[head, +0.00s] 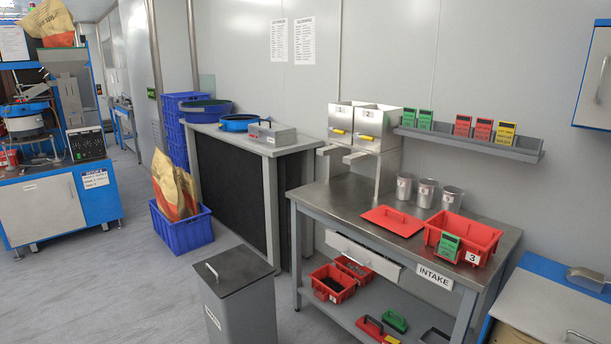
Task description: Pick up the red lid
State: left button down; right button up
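The red lid (391,218) lies flat on the steel top of the intake table (337,200), left of the red bin. Neither of my grippers shows in the head view.
Several metal cups (427,193) stand behind the lid. Dispensers (364,125) rise at the table's back left. A drawer (362,259) sits under the tabletop. A grey waste bin (237,300) stands on the floor left of the table. A shelf (470,142) holds coloured cards.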

aim_at(404, 224)
jog(key=i+l, duration=0.3)
jog(key=i, duration=0.2)
jog(key=i+l+u, duration=0.1)
jog(key=i+l, duration=0.2)
jog(key=i, duration=0.2)
